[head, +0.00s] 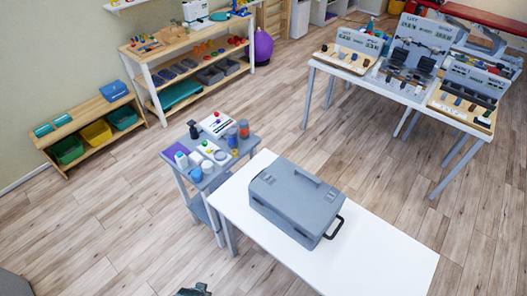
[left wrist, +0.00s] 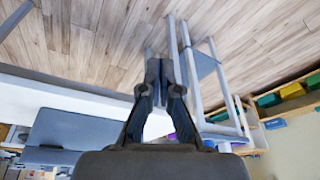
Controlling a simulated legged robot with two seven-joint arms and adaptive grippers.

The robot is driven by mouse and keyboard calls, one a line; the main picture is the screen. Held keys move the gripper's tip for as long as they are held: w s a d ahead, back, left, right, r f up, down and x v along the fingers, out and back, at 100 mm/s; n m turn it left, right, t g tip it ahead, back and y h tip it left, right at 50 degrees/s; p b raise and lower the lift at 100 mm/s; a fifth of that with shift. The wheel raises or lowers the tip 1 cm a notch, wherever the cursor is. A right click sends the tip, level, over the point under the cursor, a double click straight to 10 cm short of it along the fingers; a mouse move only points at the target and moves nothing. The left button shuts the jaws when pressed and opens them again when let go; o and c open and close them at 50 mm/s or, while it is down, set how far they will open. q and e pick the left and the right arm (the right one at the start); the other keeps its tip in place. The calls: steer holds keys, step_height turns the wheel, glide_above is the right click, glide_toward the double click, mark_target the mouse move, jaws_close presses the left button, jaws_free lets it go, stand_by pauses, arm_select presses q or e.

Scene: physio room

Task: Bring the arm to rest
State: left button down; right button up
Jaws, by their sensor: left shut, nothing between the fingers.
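My left gripper (left wrist: 153,80) is shut and empty in the left wrist view, its two dark fingers together over the floor beside the white table. In the head view only a small dark part of my left gripper (head: 194,290) shows at the bottom edge, left of the table and apart from it. My right gripper is not in either view.
A closed grey case (head: 293,203) with a black handle lies on the white table (head: 380,262). A small side table (head: 211,160) with cups and small items adjoins it. Shelves (head: 190,75) line the wall. The wooden floor (head: 90,240) at the left is clear.

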arm_select(q)
steer(key=s+d+f+g+b, duration=0.1)
steer(key=s+f, duration=0.1)
steer(key=f, duration=1.1)
steer(key=s+f+b, duration=0.2)
steer(key=f, duration=1)
steer(key=s+a+f+g+b, duration=0.1)
steer(key=s+a+f+b, duration=0.1)
steer(key=s+f, duration=1.4)
steer(key=shift+s+a+f, duration=0.25)
steer(key=shift+a+f, duration=0.25)
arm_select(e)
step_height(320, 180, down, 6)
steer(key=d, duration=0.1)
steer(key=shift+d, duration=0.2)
arm_select(q)
steer(key=shift+a, duration=0.15)
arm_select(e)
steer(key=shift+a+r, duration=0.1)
